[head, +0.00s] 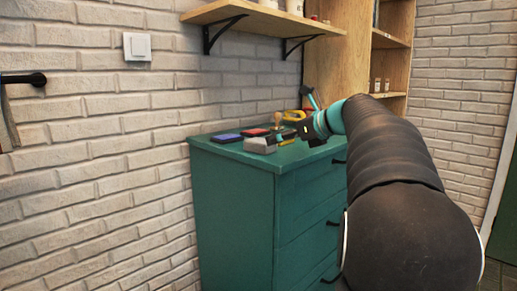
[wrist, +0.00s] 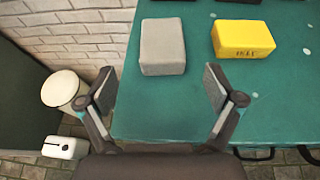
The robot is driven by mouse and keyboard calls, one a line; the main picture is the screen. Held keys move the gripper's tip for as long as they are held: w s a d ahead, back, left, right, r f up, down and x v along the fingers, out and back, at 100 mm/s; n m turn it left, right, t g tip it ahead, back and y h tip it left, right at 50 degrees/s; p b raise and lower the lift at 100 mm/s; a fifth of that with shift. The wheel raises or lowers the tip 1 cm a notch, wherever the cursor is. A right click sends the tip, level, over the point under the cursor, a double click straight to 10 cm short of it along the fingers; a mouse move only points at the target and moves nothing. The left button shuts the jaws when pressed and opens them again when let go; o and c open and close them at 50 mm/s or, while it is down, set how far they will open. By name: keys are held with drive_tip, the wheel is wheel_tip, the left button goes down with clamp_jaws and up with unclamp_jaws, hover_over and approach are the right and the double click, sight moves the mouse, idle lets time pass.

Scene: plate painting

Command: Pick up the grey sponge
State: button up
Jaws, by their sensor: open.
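The grey sponge (wrist: 163,46) is a plain grey block lying on the teal cabinet top (wrist: 145,118), near its left edge in the wrist view. In the head view the sponge (head: 259,145) lies at the front edge of the cabinet top. My gripper (wrist: 160,84) is open and empty in the wrist view, with its two fingers spread wide. The sponge lies just beyond the fingertips, roughly midway between them, and is not touched. In the head view my gripper (head: 272,139) is close to the sponge and my arm hides part of the cabinet.
A yellow block (wrist: 243,39) lies right of the sponge with a gap between. A purple pad (head: 226,138) and a red pad (head: 256,132) lie behind it. A wooden shelf (head: 262,18) hangs above. A white round bin (wrist: 60,89) stands on the floor.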

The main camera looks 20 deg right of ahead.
sight(261, 140)
drive_tip(key=x, duration=0.3)
drive_tip(key=shift+w+a, duration=0.1)
drive_tip(key=shift+w, duration=0.1)
drive_tip(key=shift+r+x, duration=0.15)
drive_tip(key=shift+x, duration=1.15)
drive_tip(key=shift+r+x, duration=0.15)
drive_tip(key=shift+x, duration=1.15)
drive_tip(key=shift+w, duration=0.15)
drive_tip(key=c, duration=1)
